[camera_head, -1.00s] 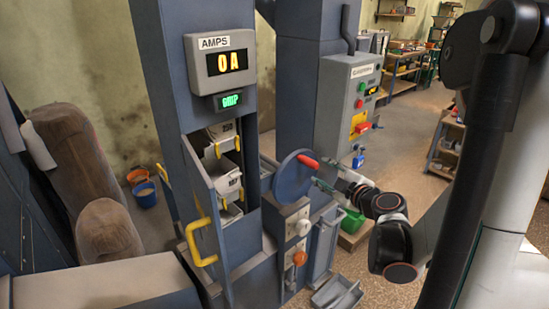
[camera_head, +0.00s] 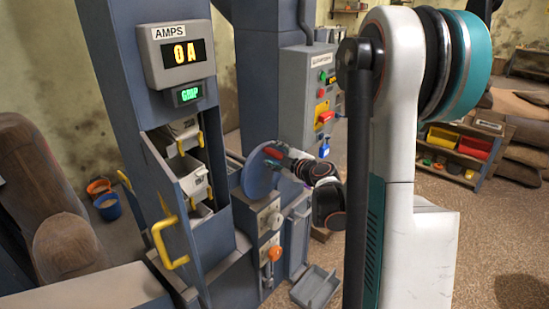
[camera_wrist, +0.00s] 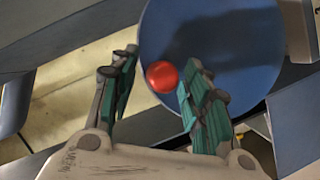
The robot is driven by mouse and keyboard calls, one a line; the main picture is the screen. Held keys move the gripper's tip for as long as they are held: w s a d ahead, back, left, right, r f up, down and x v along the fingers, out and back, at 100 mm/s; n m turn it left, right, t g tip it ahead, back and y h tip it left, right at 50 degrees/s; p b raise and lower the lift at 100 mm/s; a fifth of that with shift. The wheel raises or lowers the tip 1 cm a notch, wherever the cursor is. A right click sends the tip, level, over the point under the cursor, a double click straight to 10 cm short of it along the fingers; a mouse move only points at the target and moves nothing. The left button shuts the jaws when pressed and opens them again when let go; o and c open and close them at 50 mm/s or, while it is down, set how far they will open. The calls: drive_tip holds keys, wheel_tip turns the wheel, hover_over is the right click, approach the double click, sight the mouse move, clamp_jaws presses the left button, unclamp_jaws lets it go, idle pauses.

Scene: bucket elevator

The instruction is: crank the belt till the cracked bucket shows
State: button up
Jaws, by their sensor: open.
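The blue crank disc (camera_head: 258,178) stands on the side of the elevator housing, with its red handle (camera_head: 274,153) near the upper right of the disc. In the wrist view the round red handle end (camera_wrist: 161,76) shows against the disc. My gripper (camera_wrist: 160,68) is open, its green-padded fingers on either side of the handle, the right finger closer to it. I cannot tell whether they touch. Two pale buckets, an upper one (camera_head: 178,138) and a lower one (camera_head: 194,182), show with yellow clips in the open window. I see no clear crack on them.
An AMPS display (camera_head: 179,53) reads 0 A, above a small green-lit sign (camera_head: 187,95). A grey control box (camera_head: 308,95) stands behind the disc. An open hatch door with a yellow handle (camera_head: 166,245) is at left. A grey tray (camera_head: 315,288) lies on the floor.

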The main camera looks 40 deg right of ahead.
drive_tip(key=shift+x, duration=0.85)
drive_tip(key=shift+c, duration=0.4)
clamp_jaws()
drive_tip(key=shift+w, duration=0.1)
